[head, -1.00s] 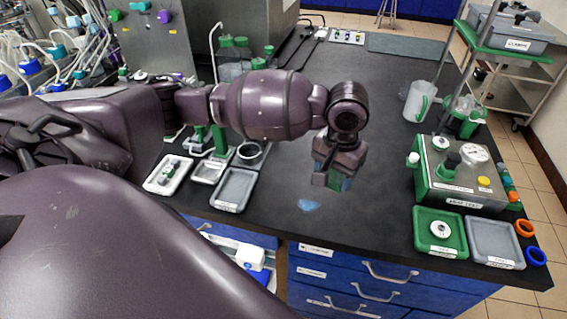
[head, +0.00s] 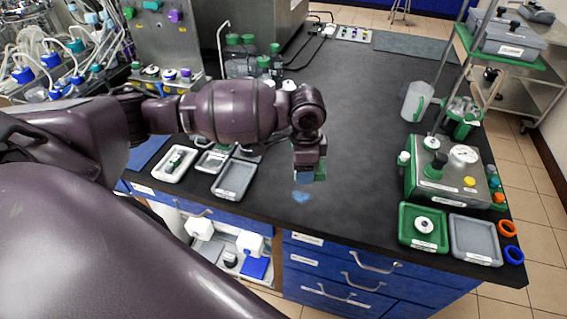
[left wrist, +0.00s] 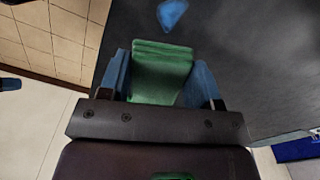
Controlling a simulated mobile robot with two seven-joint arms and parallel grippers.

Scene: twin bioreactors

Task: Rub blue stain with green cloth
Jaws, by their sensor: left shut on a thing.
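The blue stain (head: 302,197) is a small blue patch on the dark bench top near its front edge. It also shows in the left wrist view (left wrist: 172,14), just beyond the fingertips. My left gripper (head: 310,176) hangs over the bench beside the stain, slightly behind it in the head view. It is shut on the green cloth (left wrist: 162,72), a folded green piece between the blue fingers in the left wrist view. The cloth looks apart from the stain; whether it touches the bench I cannot tell. My right gripper is not in view.
A grey tray (head: 236,180) and a white tray (head: 174,164) lie left of the gripper. A pump box (head: 445,172), a green tray (head: 403,231) and another grey tray (head: 475,239) stand at the right. The bench between is clear.

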